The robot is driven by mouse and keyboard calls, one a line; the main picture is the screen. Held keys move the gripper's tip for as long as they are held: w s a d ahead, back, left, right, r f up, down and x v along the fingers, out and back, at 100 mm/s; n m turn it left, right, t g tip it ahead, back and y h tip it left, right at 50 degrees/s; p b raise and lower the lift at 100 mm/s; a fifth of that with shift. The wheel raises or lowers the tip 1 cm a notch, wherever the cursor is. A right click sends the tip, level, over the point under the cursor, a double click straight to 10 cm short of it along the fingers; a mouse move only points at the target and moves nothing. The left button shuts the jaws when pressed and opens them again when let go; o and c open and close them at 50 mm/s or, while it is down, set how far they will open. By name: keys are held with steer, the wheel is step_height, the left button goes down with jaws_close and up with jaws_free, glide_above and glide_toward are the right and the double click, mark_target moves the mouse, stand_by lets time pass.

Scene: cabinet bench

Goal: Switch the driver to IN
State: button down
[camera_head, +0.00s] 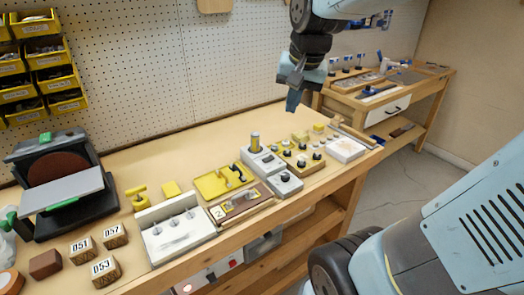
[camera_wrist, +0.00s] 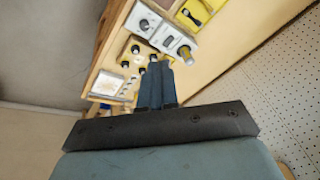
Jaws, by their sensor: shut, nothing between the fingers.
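My gripper (camera_head: 292,100) is shut and empty, fingers pointing down, in the air above the back of the bench. In the wrist view its dark blue fingers (camera_wrist: 157,80) are together. No label reading IN is legible, so I cannot tell for sure which thing is the driver. A pale box with an upright yellow-topped cylinder (camera_head: 262,161) stands mid-bench; it also shows in the wrist view (camera_wrist: 168,40), with a small dark feature on its face. Beside it is a smaller pale box with a dark knob (camera_head: 285,186), also in the wrist view (camera_wrist: 139,21). My gripper touches neither.
A wooden board with several dark knobs (camera_head: 293,159) lies right of the boxes, then a white plate (camera_head: 345,149) and a hammer. A pegboard wall stands behind.

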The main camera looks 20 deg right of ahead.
steer(key=w+f+m+g, duration=0.2)
steer(key=w+f+m, duration=0.3)
steer(key=w, duration=0.5)
steer(key=m+g, duration=0.2)
steer(key=m, duration=0.2)
glide_above(266, 159)
step_height(266, 159, down, 8)
steer(key=shift+s+h, duration=0.1)
steer(key=shift+h, duration=0.2)
steer(key=shift+f, duration=0.1)
step_height(266, 159, down, 14)
steer(key=shift+r, duration=0.1)
